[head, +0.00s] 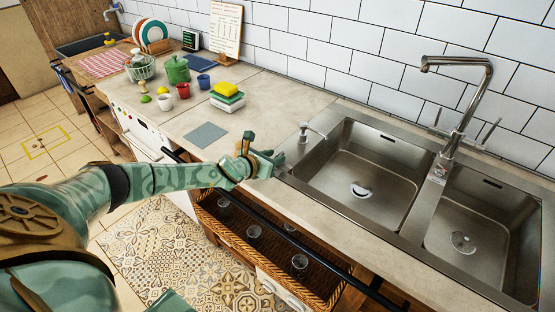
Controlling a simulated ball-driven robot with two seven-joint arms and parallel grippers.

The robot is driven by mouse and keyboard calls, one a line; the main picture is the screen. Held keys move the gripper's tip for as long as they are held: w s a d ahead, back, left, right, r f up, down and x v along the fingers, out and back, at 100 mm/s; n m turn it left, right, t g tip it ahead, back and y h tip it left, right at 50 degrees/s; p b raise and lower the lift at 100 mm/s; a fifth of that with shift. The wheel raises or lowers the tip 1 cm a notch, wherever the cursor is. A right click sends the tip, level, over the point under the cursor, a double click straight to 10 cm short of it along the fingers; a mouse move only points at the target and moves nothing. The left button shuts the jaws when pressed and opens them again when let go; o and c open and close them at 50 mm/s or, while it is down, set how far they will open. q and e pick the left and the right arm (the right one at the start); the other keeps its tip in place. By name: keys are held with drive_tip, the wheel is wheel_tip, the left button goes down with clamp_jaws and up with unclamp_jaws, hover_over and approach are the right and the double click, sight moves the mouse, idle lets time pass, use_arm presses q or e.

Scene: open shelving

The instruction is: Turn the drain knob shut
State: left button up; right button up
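The steel double sink (411,215) is set in the worktop at the right. Its left basin has a drain (361,190) with a bright round fitting, and its right basin has another drain (462,242). I cannot make out for certain which part is the drain knob. My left gripper (272,160) is just left of the sink's left rim, over the worktop's front edge. Its fingers point right toward the sink, apart from both drains. They are too small to tell open from shut, and I see nothing held. My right gripper is out of view.
A tall tap (458,115) with side levers stands behind the basins; a soap dispenser (304,133) stands at the sink's left back corner. A dark rail (290,238) and a wicker basket (245,250) with glasses are below. Cups, a green pot (177,71) and sponges are farther left.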

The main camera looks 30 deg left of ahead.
use_arm(q)
drive_tip(key=shift+x, duration=1.05)
clamp_jaws()
